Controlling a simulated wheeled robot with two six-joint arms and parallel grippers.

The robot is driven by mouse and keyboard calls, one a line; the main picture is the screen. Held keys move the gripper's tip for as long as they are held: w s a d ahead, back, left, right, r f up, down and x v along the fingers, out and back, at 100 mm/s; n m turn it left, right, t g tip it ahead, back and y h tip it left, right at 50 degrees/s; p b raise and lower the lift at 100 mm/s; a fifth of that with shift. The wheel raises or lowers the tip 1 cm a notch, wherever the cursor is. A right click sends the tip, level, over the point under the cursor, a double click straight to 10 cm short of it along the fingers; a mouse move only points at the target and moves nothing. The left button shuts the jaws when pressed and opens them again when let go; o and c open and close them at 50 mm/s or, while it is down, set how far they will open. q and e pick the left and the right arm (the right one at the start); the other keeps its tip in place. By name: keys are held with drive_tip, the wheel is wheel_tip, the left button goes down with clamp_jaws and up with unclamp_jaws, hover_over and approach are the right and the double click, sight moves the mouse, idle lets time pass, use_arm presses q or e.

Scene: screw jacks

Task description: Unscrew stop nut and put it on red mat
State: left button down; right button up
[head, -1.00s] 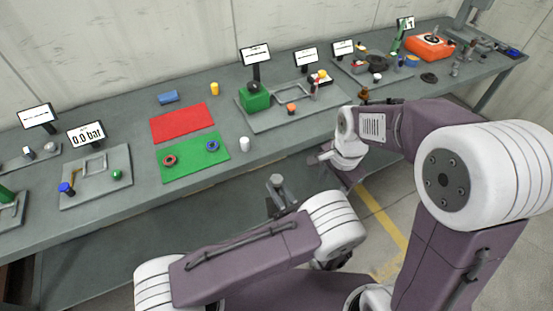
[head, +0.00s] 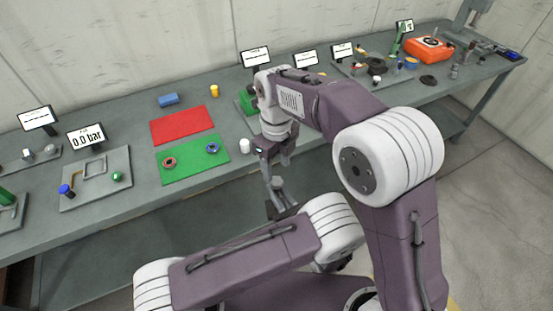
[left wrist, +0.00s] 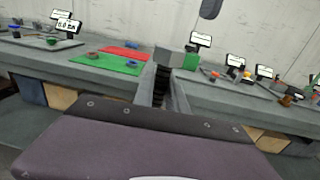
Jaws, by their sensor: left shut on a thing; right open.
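The red mat (head: 181,124) lies bare on the bench. The green mat (head: 193,158) in front of it carries a red ring (head: 169,162) and a blue ring (head: 212,148). My left gripper (head: 279,197) is in front of the bench edge, shut on a grey upright part (head: 276,183), possibly the screw jack; this part also shows in the left wrist view (left wrist: 172,58). I cannot make out a stop nut on it. My right gripper (head: 274,160) is open just above the grey part, fingers pointing down; whether they touch it is unclear.
A white cylinder (head: 244,146) stands right of the green mat, partly beside my right wrist. A green block (head: 246,99) is partly hidden by my right arm.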

sight(277, 180)
wheel_tip(277, 180, down, 6)
drive_tip(key=shift+r, duration=0.2)
clamp_jaws()
drive_tip(key=n, duration=0.5)
drive_tip(key=shift+w, duration=0.1)
drive_tip(key=n, duration=1.1)
drive_tip(key=shift+r, duration=0.1)
drive_tip(key=shift+o, duration=0.4)
unclamp_jaws()
